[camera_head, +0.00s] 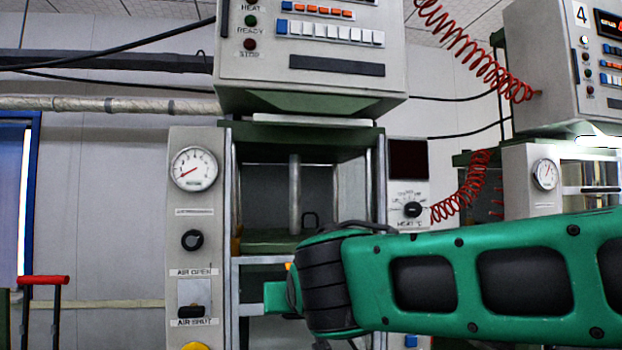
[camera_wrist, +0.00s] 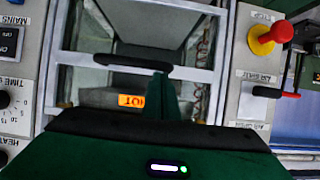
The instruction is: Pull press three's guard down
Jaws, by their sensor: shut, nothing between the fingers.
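The middle press (camera_head: 180,235) stands in front of me, and its number is out of view; the press at right bears a 4. In the wrist view a metal-framed, see-through guard (camera_wrist: 205,74) with a dark bar handle (camera_wrist: 125,64) crosses the press front. My gripper (camera_wrist: 163,82) is shut and empty, its green fingertips overlapping the handle's end; I cannot tell whether they touch it. In the head view my gripper (camera_head: 275,297) is at the press's lower front, partly hidden by my wrist. An orange label (camera_wrist: 131,100) shows behind the frame.
The control box (camera_head: 310,60) overhangs the press. The side panel carries a gauge (camera_head: 194,168), a black knob (camera_head: 191,240) and an air lever. A red-and-yellow button (camera_wrist: 265,38) shows in the wrist view. Press four (camera_head: 565,75) and red coiled hoses (camera_head: 475,45) are at right.

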